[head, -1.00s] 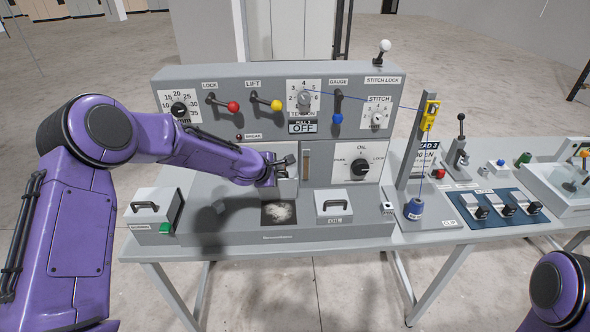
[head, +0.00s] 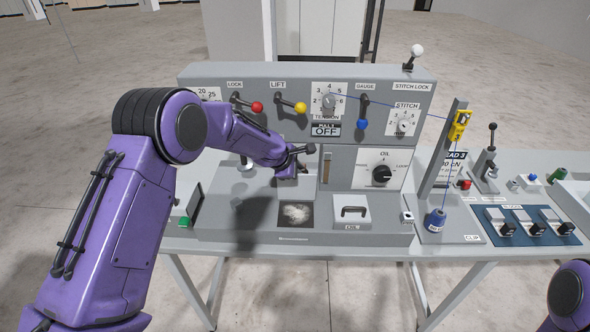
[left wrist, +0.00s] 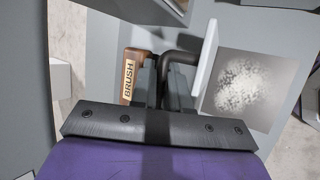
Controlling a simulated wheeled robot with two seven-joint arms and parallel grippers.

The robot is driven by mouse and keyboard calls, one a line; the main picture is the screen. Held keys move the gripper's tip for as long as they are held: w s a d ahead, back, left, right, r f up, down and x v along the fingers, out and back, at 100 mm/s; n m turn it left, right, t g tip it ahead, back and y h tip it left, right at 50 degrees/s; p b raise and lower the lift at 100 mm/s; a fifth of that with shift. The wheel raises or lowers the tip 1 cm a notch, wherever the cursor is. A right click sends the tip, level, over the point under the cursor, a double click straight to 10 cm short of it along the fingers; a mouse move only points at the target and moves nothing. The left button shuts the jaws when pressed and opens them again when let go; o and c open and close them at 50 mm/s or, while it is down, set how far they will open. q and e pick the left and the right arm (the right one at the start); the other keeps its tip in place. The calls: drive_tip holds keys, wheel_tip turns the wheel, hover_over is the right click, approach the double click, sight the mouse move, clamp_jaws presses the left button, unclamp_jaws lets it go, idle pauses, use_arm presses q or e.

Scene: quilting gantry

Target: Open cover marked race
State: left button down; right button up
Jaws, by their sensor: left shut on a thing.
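My left gripper (head: 303,160) is over the machine bed, shut on the dark bent handle (left wrist: 182,62) of a light grey cover. My right gripper is out of view; only a purple part of that arm shows at lower right.
The cover marked oil (head: 350,212) lies shut just right of the recess. A brush with a brown handle (left wrist: 129,76) is close beside the gripper. The upright panel (head: 230,83) with levers and dials stands behind. A thread post (head: 440,160) rises at right.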

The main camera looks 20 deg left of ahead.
use_arm(q)
drive_tip(key=shift+w+a+r, duration=0.2)
drive_tip(key=shift+w+r, duration=0.05)
drive_tip(key=c, duration=1.5)
unclamp_jaws()
drive_tip(key=shift+o, duration=0.2)
drive_tip(key=shift+f, duration=0.1)
drive_tip(key=shift+s, duration=0.1)
